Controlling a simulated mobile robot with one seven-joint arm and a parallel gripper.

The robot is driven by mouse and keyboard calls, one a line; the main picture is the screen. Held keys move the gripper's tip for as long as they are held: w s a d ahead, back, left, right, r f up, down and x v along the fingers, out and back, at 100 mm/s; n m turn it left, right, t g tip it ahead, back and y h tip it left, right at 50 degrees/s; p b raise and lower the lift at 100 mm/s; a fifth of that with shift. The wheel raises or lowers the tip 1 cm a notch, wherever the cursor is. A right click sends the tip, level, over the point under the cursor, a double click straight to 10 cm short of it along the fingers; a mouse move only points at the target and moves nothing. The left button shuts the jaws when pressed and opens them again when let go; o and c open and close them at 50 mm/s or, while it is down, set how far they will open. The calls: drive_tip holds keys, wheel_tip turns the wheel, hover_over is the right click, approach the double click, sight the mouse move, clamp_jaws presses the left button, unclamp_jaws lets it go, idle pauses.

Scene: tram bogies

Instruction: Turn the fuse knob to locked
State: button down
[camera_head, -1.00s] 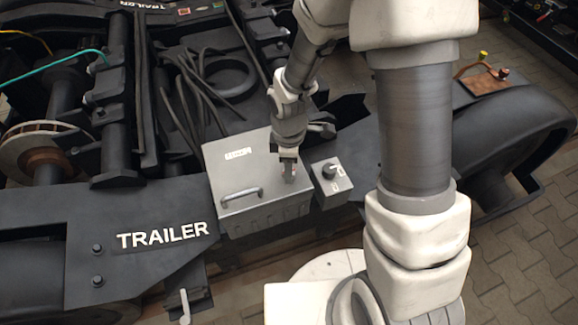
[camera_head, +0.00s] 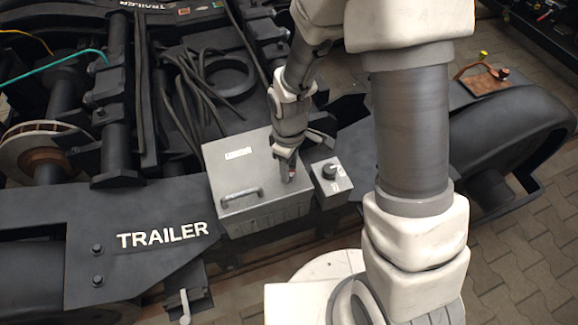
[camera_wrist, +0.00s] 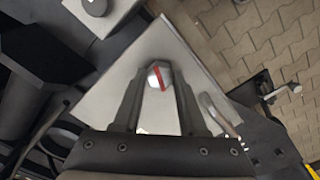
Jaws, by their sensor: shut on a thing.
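The fuse knob (camera_wrist: 158,75) is a small round light-grey knob with a red stripe, on the lid of the grey metal box (camera_head: 222,168). In the wrist view it sits between the fingertips of my gripper (camera_wrist: 159,82), and the red stripe runs close to the length of the fingers, slightly tilted. In the head view my gripper (camera_head: 288,172) points down at the right part of the lid, shut on the knob, which is mostly hidden there. I cannot read any locked marking.
A smaller box with a black rotary switch (camera_head: 331,171) stands just right of the grey box. The lid has a bar handle (camera_head: 240,194) at its front left. Black cables (camera_head: 190,95) lie behind. The dark bogie frame marked TRAILER (camera_head: 163,236) surrounds the box.

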drive_tip(key=m, duration=0.6)
drive_tip(key=shift+m, duration=0.3)
drive_tip(key=m+p, duration=0.1)
drive_tip(key=m, duration=0.5)
drive_tip(key=shift+p, duration=0.3)
drive_tip(key=shift+m, duration=0.3)
drive_tip(key=shift+c, duration=2.2)
unclamp_jaws()
wheel_tip(320, 180, up, 18)
drive_tip(key=p, duration=0.5)
drive_tip(key=shift+f, duration=0.25)
